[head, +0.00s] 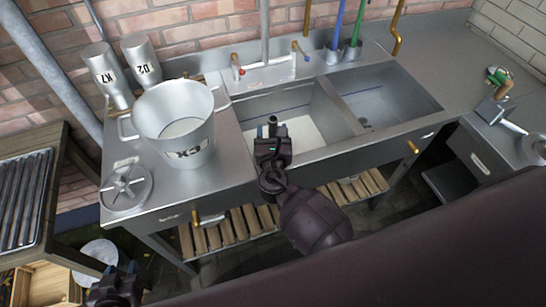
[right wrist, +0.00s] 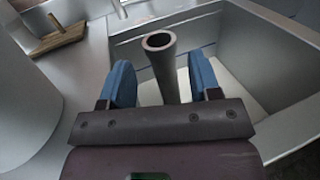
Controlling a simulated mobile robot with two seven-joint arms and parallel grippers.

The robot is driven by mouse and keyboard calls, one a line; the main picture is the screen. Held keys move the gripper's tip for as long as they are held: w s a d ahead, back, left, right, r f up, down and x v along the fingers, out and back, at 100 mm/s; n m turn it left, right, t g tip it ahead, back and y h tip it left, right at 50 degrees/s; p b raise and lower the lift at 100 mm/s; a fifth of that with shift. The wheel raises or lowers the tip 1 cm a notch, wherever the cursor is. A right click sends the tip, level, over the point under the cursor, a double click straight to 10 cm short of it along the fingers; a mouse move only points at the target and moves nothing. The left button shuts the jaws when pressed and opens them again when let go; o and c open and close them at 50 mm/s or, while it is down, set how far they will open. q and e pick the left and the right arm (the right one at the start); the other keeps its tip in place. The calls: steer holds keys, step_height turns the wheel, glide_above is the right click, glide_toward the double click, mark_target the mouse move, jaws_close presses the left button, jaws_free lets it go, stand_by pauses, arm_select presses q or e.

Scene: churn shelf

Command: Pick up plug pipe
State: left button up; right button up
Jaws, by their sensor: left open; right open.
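The plug pipe (right wrist: 164,68), a grey hollow tube, stands up from the left sink basin. Its open top shows in the right wrist view, and its tip shows just past my gripper in the head view (head: 272,121). My right gripper (head: 270,134) is over the left basin. Its blue fingers (right wrist: 163,82) are open, one on each side of the pipe, with visible gaps. The pipe's lower end is hidden by the gripper. My left gripper (head: 115,287) is at the lower left of the head view, low and away from the sink, and its fingers are hard to make out.
The left basin (head: 310,105) has whitish liquid at its bottom; the right basin (head: 395,90) is beside it. A large metal bucket (head: 178,115) stands on the counter to the left, near a round lid (head: 126,188). The tap (head: 268,73) is behind the basin.

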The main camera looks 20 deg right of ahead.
mark_target(273, 128)
steer(key=shift+x, duration=1.7)
steer(key=shift+d+f, duration=0.1)
steer(key=shift+d, duration=0.05)
jaws_close()
